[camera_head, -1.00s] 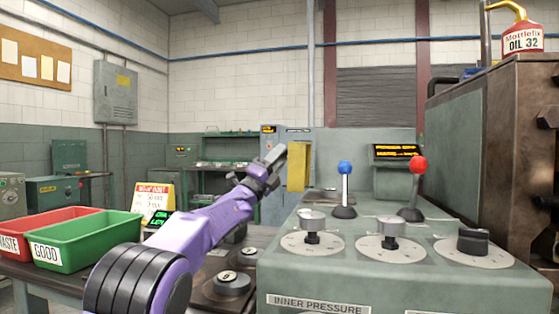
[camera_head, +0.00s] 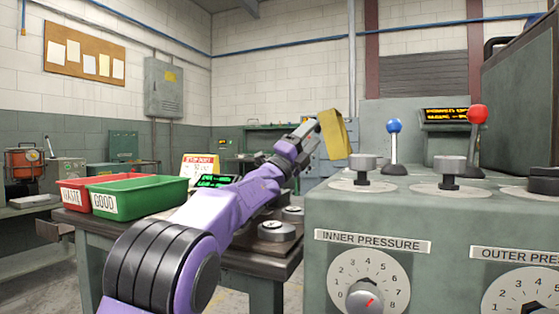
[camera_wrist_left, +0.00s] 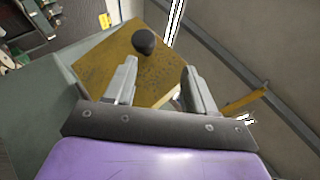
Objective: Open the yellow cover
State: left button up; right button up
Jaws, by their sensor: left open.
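The yellow cover (camera_head: 334,135) stands behind the left front part of the grey-green machine in the head view and looks tilted. In the left wrist view it is a worn yellow plate (camera_wrist_left: 104,62) with a black knob (camera_wrist_left: 144,41) near its upper edge. My left gripper (camera_head: 307,130) is at the cover's left side in the head view. In the left wrist view its two fingers (camera_wrist_left: 158,82) are apart over the plate, with nothing held between them. I cannot tell whether a finger touches the cover. My right gripper is not in view.
The machine (camera_head: 400,215) carries dials, a blue-knobbed lever (camera_head: 394,127) and a red-knobbed lever (camera_head: 476,116), right of my left arm. A green bin (camera_head: 140,197) and a red bin (camera_head: 72,195) stand on the table at left. A yellow bar (camera_wrist_left: 245,101) shows in the left wrist view.

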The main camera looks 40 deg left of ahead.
pick_arm(q)
jog(key=s+a+b, duration=0.3)
jog(key=s+b, duration=0.2)
jog(key=s, duration=0.5)
jog(key=shift+s, duration=0.3)
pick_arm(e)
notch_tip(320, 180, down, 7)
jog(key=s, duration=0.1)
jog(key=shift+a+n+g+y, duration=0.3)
pick_arm(q)
jog(key=shift+r, duration=0.1)
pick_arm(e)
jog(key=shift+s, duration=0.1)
